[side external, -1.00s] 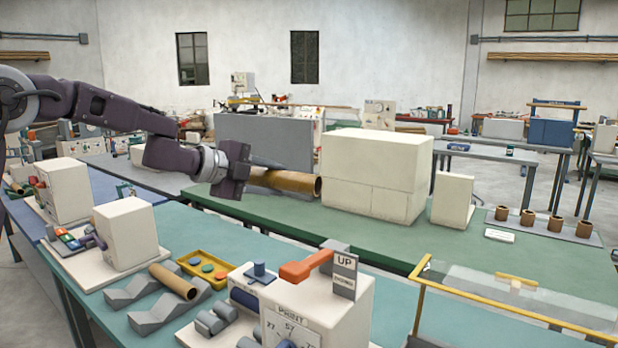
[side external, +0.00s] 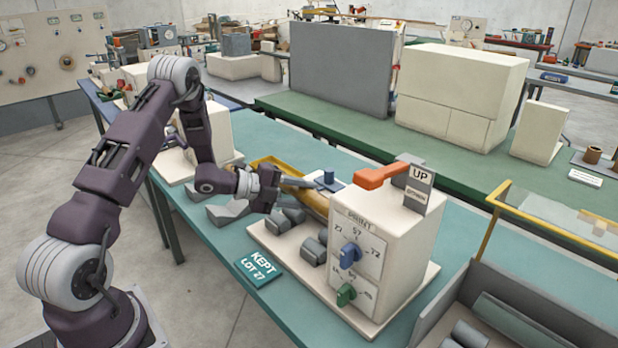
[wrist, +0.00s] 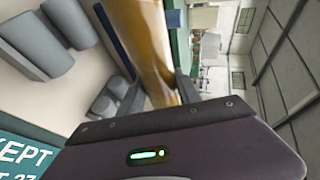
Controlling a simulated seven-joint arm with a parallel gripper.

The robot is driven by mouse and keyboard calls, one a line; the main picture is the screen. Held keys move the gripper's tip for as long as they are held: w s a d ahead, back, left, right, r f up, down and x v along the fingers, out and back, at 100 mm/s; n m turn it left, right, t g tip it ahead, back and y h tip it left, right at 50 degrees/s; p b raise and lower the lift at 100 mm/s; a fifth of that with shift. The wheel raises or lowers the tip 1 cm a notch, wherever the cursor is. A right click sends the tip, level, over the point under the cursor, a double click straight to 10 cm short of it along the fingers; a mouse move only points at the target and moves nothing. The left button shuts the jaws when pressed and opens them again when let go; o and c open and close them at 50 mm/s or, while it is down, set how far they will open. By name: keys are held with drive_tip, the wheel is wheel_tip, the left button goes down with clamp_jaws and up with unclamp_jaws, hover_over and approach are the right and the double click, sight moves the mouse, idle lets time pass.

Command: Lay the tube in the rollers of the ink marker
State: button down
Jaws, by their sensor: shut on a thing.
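The brown tube (side external: 315,203) is in my gripper (side external: 290,188) beside the ink marker, a cream box (side external: 385,240) with an orange lever and a sign reading UP. In the wrist view the tube (wrist: 152,40) runs between my two fingers (wrist: 160,88). The grey rollers (side external: 313,250) lie on the marker's cream base; more rollers (side external: 285,219) sit nearer my gripper. In the wrist view the rollers (wrist: 65,22) are left of the tube, and it does not lie over them there. My gripper hides part of the tube. I cannot tell its height above the base.
A teal KEPT LOT 27 plate (side external: 258,268) lies on the teal bench in front of the marker. Grey V-blocks (side external: 228,214) and a yellow tray (side external: 268,163) are left and behind my gripper. A grey bin (side external: 490,310) stands at right.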

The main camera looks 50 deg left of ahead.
sight(296, 197)
wheel_tip(296, 197, down, 8)
drive_tip(key=shift+f, duration=0.15)
idle(0.3)
drive_tip(key=c, duration=0.8)
unclamp_jaws()
drive_tip(key=shift+o, duration=0.2)
drive_tip(key=v, duration=0.7)
drive_tip(key=shift+r, duration=3.55)
